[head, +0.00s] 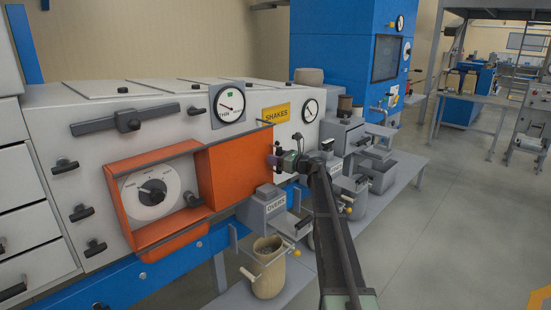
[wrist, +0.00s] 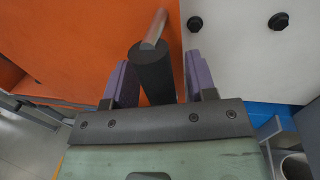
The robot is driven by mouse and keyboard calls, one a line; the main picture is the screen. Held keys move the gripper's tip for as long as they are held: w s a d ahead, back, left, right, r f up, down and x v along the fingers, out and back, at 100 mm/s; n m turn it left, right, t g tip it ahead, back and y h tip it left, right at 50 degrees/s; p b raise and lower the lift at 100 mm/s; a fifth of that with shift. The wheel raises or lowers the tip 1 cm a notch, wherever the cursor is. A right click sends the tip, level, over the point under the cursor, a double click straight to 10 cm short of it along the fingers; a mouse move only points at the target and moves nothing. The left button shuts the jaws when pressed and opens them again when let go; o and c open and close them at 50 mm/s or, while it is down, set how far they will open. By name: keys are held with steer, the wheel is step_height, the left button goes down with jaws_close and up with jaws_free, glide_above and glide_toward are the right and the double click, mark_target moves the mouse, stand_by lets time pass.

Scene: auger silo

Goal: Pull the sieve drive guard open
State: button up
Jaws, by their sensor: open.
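The sieve drive guard is an orange panel (head: 232,168) on the white machine front. It stands beside an orange frame (head: 120,190) around a white dial (head: 150,192) with a black knob, which is uncovered. In the wrist view the orange surface (wrist: 75,40) fills the upper left. A black cylindrical handle (wrist: 152,72) on a metal stem lies between the two purple fingers of my gripper (wrist: 158,78). The fingers are open, with a visible gap on the handle's right side; contact on the left is unclear. In the head view my gripper (head: 275,161) is at the panel's right edge.
Gauges (head: 228,104) and a yellow SHAKES sign (head: 276,113) are above the panel. A grey OVERS box (head: 266,208) and a beige bucket (head: 268,267) stand below. More grey machines and containers stand to the right.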

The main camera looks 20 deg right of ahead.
steer(key=v, duration=1)
steer(key=shift+s+d, duration=0.15)
steer(key=s+a+f+n+g+h+p, duration=0.1)
steer(key=s+a+f+n+g+h, duration=0.1)
steer(key=s+a+f+n+g, duration=0.55)
steer(key=s+a+f+n+g+h, duration=0.25)
steer(key=s+a+f+n, duration=0.25)
steer(key=s+a+n, duration=0.55)
steer(key=s+a+n+g+h+p, duration=0.1)
steer(key=s+a+n, duration=0.4)
steer(key=s, duration=0.5)
steer(key=s+a+n+g+h+p, duration=0.1)
steer(key=s+a+n+g+h, duration=0.3)
steer(key=s+a, duration=0.5)
steer(key=shift+s+f+n+p, duration=0.45)
steer(key=shift+s+n, duration=0.3)
steer(key=shift+n, duration=0.45)
